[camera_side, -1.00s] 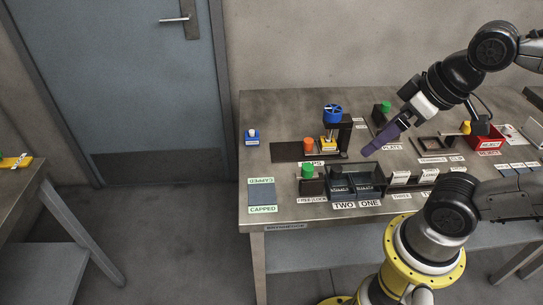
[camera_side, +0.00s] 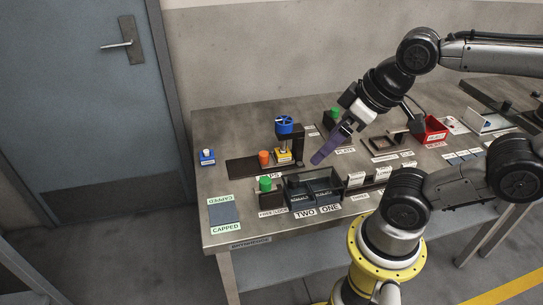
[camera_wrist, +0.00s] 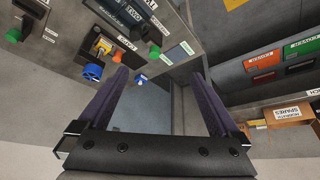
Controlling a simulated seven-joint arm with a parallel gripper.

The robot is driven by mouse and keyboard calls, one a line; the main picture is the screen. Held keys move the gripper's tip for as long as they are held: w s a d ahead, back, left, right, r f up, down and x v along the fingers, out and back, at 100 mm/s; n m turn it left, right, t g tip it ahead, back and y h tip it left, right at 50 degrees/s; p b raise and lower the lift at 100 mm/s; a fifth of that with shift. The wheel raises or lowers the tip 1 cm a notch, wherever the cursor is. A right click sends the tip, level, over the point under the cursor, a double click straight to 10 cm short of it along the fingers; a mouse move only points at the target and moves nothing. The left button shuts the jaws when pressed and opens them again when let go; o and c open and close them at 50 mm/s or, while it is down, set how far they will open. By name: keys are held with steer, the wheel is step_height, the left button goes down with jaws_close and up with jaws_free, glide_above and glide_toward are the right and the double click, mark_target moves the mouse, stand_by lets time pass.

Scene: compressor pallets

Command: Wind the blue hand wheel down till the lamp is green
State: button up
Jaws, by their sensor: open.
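The blue hand wheel (camera_side: 285,124) tops a dark press-like stand at the back left of the bench, above a yellow block (camera_side: 284,156). The wheel also shows left of my fingers in the wrist view (camera_wrist: 93,71). My gripper (camera_side: 318,158) is open and empty, with purple fingers, to the right of the wheel and apart from it. Its two fingers are spread in the wrist view (camera_wrist: 160,70). An orange round piece (camera_side: 263,158) stands left of the press. Green-topped pieces stand at the front (camera_side: 265,184) and behind (camera_side: 335,113). I cannot tell which piece is the lamp.
Dark bins (camera_side: 313,187) labelled TWO and ONE stand at the front. A blue-grey pad (camera_side: 224,213) marked CAPPED lies front left. A red bin (camera_side: 432,130) is at the right.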

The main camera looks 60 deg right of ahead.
steer(key=w+d+r+n, duration=0.1)
steer(key=w+r+n, duration=0.3)
steer(key=r+n, duration=0.2)
steer(key=n+g, duration=0.1)
steer(key=g, duration=0.5)
glide_above(285, 120)
step_height(285, 120, down, 5)
step_height(285, 120, down, 14)
steer(key=shift+r, duration=0.15)
